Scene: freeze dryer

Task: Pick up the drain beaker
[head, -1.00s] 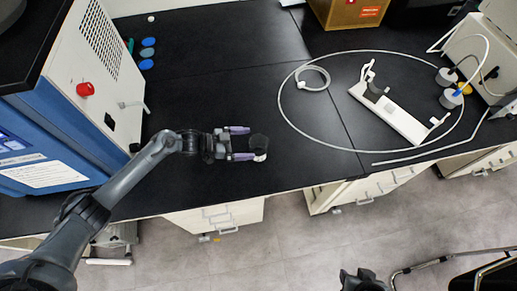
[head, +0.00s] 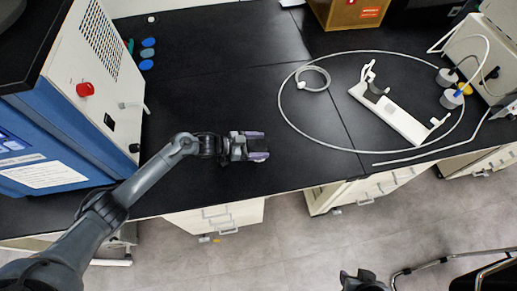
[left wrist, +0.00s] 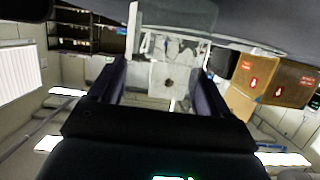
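My left gripper (head: 260,145) is over the black bench near its front edge, fingers pointing right. Its two fingers are apart. In the left wrist view the gripper (left wrist: 160,85) also shows its fingers well apart, with the far background seen between them. The drain beaker cannot be made out clearly in the head view now; the gripper covers its earlier spot. A grey translucent shape, perhaps the beaker, shows at the top of the left wrist view, beyond the fingertips. I cannot tell whether the fingers touch it.
A blue and white freeze dryer (head: 70,110) stands at the left. A white stand (head: 392,115) lies inside a loop of tubing at the right. Several blue caps (head: 148,53) lie behind. The bench between gripper and tubing is clear.

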